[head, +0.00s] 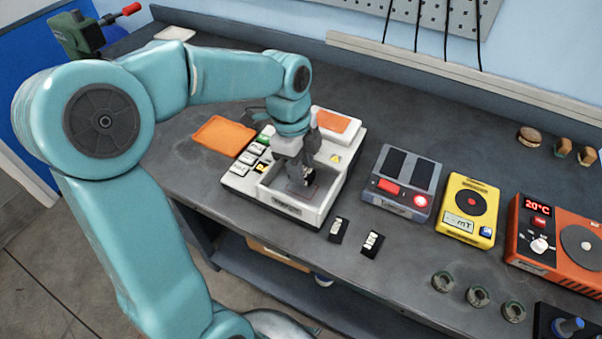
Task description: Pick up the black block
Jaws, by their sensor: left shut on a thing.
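My left gripper (302,178) points down into the open well of a white device (268,205) on the bench. It is shut on a small dark piece that looks like a black block, mostly hidden by the fingers. I cannot tell whether the piece touches the well floor. Two other small black blocks with pale labels lie on the bench in front of the device: one black block (338,230) near its front right corner, and another black block (372,244) just right of that. My right gripper is not in view.
Right of the white device stand a grey instrument (402,181), a yellow meter (469,211) and an orange hotplate-like unit (555,240). An orange mat (223,135) lies at left. Several small rings (478,296) sit near the front edge.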

